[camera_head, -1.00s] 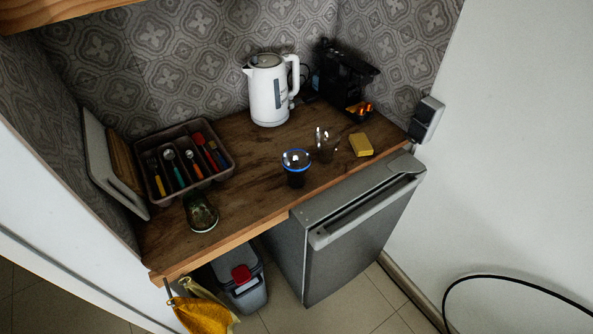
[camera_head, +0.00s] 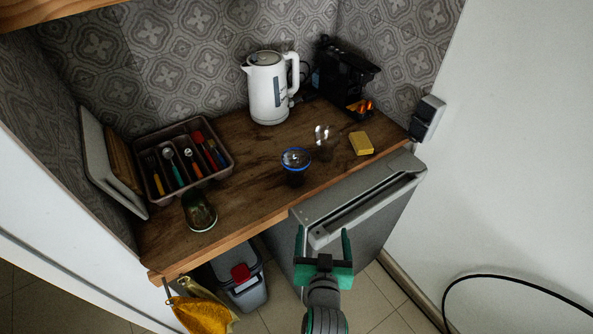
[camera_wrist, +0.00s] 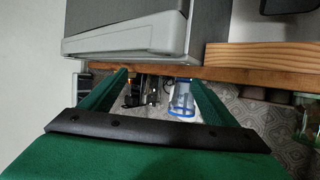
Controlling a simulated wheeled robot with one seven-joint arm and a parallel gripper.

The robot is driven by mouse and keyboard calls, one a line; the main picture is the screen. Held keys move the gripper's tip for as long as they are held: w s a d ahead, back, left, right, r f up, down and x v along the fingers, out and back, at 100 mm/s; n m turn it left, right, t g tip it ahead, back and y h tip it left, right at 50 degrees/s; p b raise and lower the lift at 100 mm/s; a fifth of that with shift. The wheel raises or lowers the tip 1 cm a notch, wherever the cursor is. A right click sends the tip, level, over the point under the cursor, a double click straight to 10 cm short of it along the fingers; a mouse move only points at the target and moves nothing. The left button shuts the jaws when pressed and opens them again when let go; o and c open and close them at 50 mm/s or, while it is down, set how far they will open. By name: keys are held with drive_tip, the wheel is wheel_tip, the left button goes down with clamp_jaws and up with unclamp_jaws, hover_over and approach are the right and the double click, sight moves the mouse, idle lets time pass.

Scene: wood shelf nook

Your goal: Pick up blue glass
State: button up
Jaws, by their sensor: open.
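The blue glass (camera_head: 296,160) is a clear glass with a blue rim, standing upright near the front edge of the wooden counter (camera_head: 255,190). My gripper (camera_head: 323,232) has green fingers and is open and empty. It is in front of the counter, before the grey fridge, below and slightly right of the glass in the head view. In the wrist view, the blue glass (camera_wrist: 183,98) shows between the fingers, beyond the counter edge and closer to the right finger. Nothing touches the glass.
A clear glass (camera_head: 322,143) stands just right of the blue one, with a yellow sponge (camera_head: 361,144) beyond. A white kettle (camera_head: 268,90) and black coffee machine (camera_head: 343,75) stand behind. A cutlery tray (camera_head: 230,165) and dark green glass (camera_head: 200,212) are left. The grey fridge (camera_head: 375,220) is below.

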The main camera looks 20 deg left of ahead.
drive_tip(key=w+a+r+n+y, duration=0.1)
drive_tip(key=w+a+r+y, duration=0.1)
drive_tip(key=w+a+r, duration=0.3)
drive_tip(key=n+g+y, duration=0.1)
drive_tip(key=n+g, duration=0.1)
approach(294, 154)
drive_tip(key=shift+f+x, duration=0.2)
drive_tip(key=shift+x, duration=3.1)
drive_tip(key=shift+s, duration=0.1)
drive_tip(key=c, duration=1.4)
drive_tip(key=shift+r, duration=0.15)
